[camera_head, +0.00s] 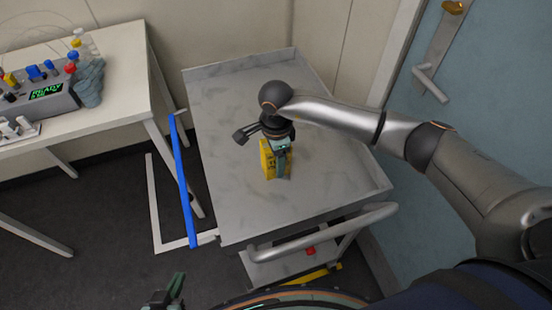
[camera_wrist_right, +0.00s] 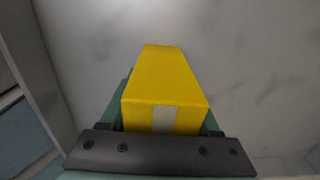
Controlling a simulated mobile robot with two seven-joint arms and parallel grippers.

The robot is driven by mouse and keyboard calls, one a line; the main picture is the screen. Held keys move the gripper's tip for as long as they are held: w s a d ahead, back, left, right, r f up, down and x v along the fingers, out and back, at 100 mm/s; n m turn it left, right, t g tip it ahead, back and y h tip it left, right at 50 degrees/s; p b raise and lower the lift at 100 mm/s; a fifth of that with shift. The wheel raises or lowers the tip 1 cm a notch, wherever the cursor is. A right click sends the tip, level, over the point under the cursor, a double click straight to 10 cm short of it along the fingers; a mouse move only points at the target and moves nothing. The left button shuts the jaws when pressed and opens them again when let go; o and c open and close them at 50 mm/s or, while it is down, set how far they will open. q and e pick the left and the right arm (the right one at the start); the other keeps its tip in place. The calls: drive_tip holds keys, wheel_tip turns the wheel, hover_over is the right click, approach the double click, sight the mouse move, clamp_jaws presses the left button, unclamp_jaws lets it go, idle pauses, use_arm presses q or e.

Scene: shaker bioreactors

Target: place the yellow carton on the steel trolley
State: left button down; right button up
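The yellow carton (camera_head: 268,160) is at the middle of the steel trolley's (camera_head: 225,105) grey top. My right gripper (camera_head: 281,165) reaches down over it from above. In the right wrist view the carton (camera_wrist_right: 165,85) fills the space between the green fingers, which appear closed on its sides. The carton looks upright at or very near the trolley top; whether its base touches cannot be told. My left gripper (camera_head: 168,294) is at the bottom edge of the head view, away from the trolley and mostly cut off.
A white table (camera_head: 95,115) with a control device (camera_head: 40,92) and small bottles stands at the left. The trolley has a raised rim and a handle (camera_head: 325,232) at its near side. A blue door (camera_head: 490,110) is at the right. The trolley top around the carton is clear.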

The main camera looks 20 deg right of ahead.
drive_tip(key=o, duration=0.3)
drive_tip(key=shift+o, duration=0.2)
wheel_tip(320, 180, up, 12)
drive_tip(key=shift+r+b, duration=0.2)
drive_tip(key=shift+b, duration=0.4)
